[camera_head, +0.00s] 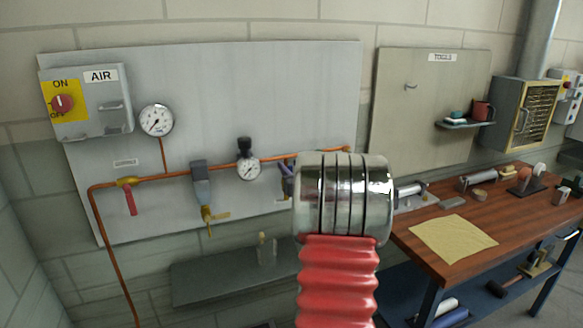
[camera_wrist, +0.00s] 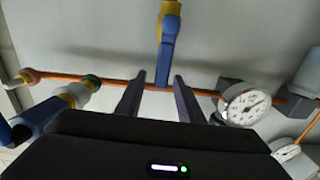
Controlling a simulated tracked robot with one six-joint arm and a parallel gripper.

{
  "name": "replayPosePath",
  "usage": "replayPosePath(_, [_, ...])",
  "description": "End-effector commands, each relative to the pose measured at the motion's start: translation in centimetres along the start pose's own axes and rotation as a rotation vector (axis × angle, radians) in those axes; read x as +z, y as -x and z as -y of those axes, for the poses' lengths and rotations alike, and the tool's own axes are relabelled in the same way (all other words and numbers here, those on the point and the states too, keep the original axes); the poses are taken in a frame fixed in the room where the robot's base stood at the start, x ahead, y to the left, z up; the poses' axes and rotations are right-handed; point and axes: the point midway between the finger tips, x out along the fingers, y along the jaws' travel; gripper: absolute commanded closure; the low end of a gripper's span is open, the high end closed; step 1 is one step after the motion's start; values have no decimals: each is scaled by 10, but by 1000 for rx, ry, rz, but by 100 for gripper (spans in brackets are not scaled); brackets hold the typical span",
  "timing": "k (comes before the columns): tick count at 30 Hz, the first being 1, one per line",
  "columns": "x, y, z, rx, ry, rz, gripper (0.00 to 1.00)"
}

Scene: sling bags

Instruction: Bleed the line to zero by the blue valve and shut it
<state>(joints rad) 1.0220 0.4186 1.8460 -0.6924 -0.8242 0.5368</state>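The blue valve (camera_wrist: 165,55) is in the upper middle of the wrist view, a blue piece with a yellow end, between the copper pipe and the picture's top edge. In the head view only a dark blue part (camera_head: 287,180) shows beside my arm, which hides the rest. My gripper (camera_wrist: 157,82) is open and empty. Its two dark fingers stand apart, with the blue piece beyond the gap; I cannot tell any contact. A round white gauge (camera_wrist: 246,104) is right of the fingers; it also shows in the head view (camera_head: 248,168). Its reading is too small to tell.
A larger gauge (camera_head: 157,120), a red-handled valve (camera_head: 130,198) and the AIR box (camera_head: 88,102) are on the grey panel (camera_head: 270,80). A blue connector (camera_wrist: 38,118) is at left in the wrist view. A workbench (camera_head: 400,235) stands at right.

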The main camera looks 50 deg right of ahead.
Motion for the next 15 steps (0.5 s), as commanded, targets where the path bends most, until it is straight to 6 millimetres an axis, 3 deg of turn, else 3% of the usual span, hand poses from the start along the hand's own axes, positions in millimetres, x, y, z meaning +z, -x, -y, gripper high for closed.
replayPosePath(10, [0,-4,0,1,0,0,66])
replayPosePath(15, [0,-3,0,1,0,0,78])
